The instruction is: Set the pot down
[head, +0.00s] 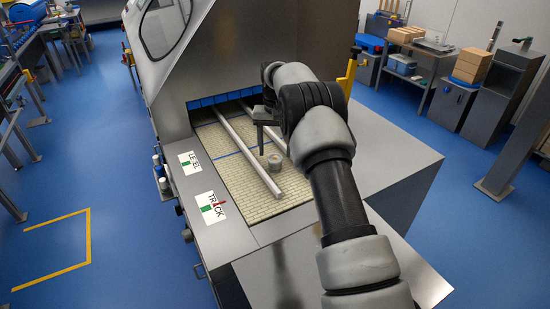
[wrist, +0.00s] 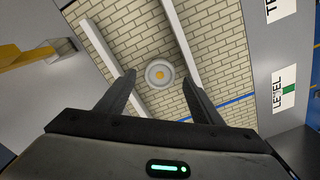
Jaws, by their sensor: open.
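The pot (head: 274,160) is a small, pale, round thing that appears to stand upright on the tan brick-patterned belt (head: 236,180), between two pale rails. My gripper (head: 266,143) is open just above and beside the pot in the head view. In the wrist view my gripper's (wrist: 159,80) two dark fingers are spread, with the pot seen between their tips and no finger visibly touching it. The exact gap in height is hard to tell.
One rail (head: 249,155) runs left of the pot; the other rail (head: 264,118) is partly hidden by my arm. LEVEL (head: 190,162) and TRACK (head: 211,208) signs lie on the left border. The machine's sloped housing (head: 240,50) rises behind the belt. A yellow bracket (wrist: 35,53) shows in the wrist view.

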